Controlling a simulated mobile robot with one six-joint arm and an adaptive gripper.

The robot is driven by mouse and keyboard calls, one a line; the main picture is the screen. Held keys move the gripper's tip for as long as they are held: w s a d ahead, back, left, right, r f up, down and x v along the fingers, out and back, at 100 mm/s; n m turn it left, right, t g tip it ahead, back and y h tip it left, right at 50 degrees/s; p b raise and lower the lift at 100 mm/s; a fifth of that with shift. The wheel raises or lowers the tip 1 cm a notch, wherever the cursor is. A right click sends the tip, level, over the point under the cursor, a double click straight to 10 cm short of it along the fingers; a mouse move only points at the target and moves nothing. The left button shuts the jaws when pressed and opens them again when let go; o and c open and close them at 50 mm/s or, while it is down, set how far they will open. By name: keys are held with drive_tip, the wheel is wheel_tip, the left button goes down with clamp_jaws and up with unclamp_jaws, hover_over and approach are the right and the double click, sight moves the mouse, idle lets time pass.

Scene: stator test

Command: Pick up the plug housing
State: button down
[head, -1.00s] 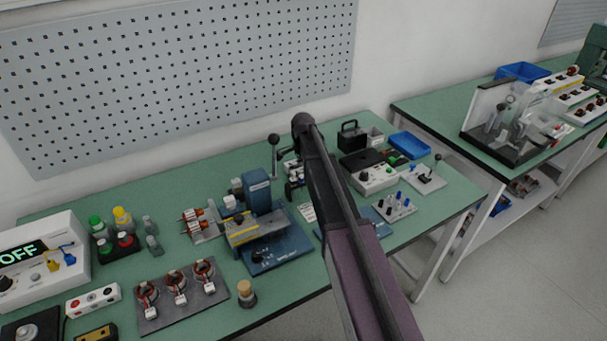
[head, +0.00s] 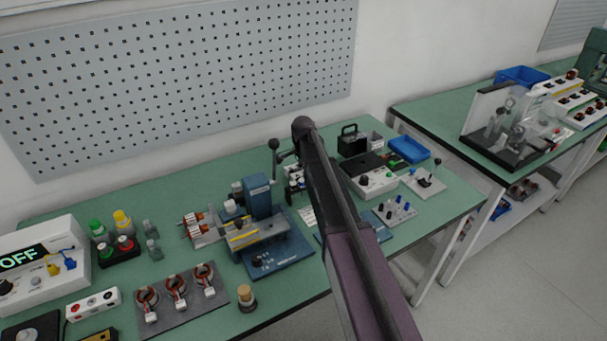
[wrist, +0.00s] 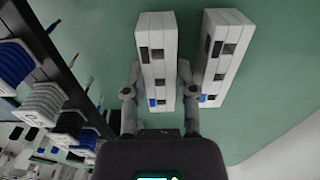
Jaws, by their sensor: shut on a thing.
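In the wrist view a white block-shaped plug housing (wrist: 157,45) with dark square openings and a small blue part stands between the fingers of my gripper (wrist: 158,76). The fingers are shut on its two sides near its lower end. A second, similar white housing (wrist: 225,50) is just to the right, close to the right finger but apart from the held one. In the head view my dark arm hides the gripper and the held housing.
In the wrist view a dark rack (wrist: 45,60) with white, blue-marked parts is at left. Green bench surface (wrist: 270,60) lies behind the housings. In the head view, a blue press fixture (head: 262,215), blue bin (head: 408,149) and switch boxes crowd the bench around my arm.

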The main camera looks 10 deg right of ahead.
wheel_tip(320, 180, up, 10)
drive_tip(key=p, duration=0.9)
drive_tip(key=shift+f, duration=0.15)
idle(0.5)
wheel_tip(320, 180, up, 13)
drive_tip(key=p, duration=1.3)
drive_tip(key=shift+p, duration=0.3)
drive_tip(key=shift+a, duration=0.2)
